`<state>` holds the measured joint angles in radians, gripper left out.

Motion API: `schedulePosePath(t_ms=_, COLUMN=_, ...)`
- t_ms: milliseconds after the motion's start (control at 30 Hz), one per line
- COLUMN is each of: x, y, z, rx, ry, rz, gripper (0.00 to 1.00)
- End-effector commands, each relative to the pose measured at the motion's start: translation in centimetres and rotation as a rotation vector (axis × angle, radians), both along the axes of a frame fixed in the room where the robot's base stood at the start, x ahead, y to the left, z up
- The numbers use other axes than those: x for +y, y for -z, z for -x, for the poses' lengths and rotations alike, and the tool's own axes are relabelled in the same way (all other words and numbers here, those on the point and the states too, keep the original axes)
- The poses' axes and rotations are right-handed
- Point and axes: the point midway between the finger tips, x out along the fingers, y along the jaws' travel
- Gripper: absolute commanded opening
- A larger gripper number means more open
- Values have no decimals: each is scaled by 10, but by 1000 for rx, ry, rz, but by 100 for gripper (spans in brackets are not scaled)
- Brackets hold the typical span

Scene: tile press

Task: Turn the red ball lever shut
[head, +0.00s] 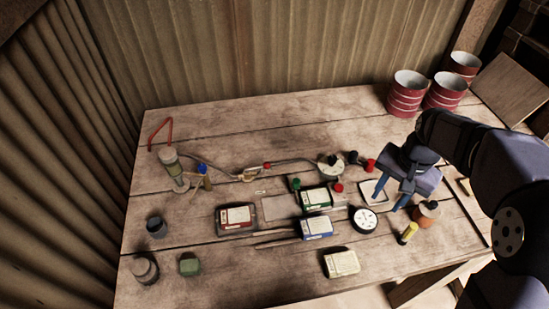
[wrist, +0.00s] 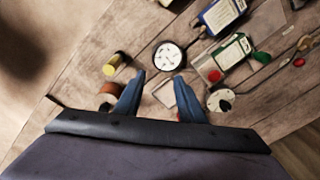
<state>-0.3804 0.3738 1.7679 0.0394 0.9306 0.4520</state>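A small red ball (head: 267,165) sits on a short lever at a brass fitting (head: 250,175) in the hose line, left of the table's middle. It also shows in the wrist view (wrist: 299,62) at the right edge. Whether the lever is open or shut is too small to tell. Another red ball (head: 338,187) is beside the green-labelled box (head: 316,198). My gripper (head: 386,205) is open and empty, well to the right of the lever. In the wrist view its two blue fingers (wrist: 159,76) are spread apart, above a small square tray.
A round dial (head: 364,220), a yellow cylinder (head: 408,233) and an orange pot (head: 424,219) stand close to my gripper. A round flange (head: 330,168) lies between it and the lever. Labelled boxes fill the middle. Red drums (head: 407,93) stand at the back right.

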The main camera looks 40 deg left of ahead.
Motion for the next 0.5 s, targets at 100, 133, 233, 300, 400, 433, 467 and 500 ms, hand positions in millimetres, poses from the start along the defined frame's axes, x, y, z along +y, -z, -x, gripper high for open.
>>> schedulePosePath(t_ms=100, x=64, y=-5, z=-22, rx=-4, ry=11, rz=-22, gripper=36)
schedulePosePath(t_ms=133, x=79, y=-6, z=-25, rx=-4, ry=16, rz=-28, gripper=36)
schedulePosePath(t_ms=233, x=131, y=-7, z=-31, rx=-5, ry=32, rz=-48, gripper=36)
schedulePosePath(t_ms=300, x=168, y=-6, z=-30, rx=-2, ry=42, rz=-63, gripper=36)
schedulePosePath(t_ms=400, x=217, y=-4, z=-23, rx=4, ry=57, rz=-83, gripper=36)
schedulePosePath(t_ms=433, x=231, y=-3, z=-20, rx=6, ry=60, rz=-89, gripper=36)
schedulePosePath(t_ms=467, x=244, y=-2, z=-16, rx=8, ry=63, rz=-95, gripper=36)
schedulePosePath(t_ms=500, x=260, y=-1, z=-11, rx=11, ry=68, rz=-102, gripper=36)
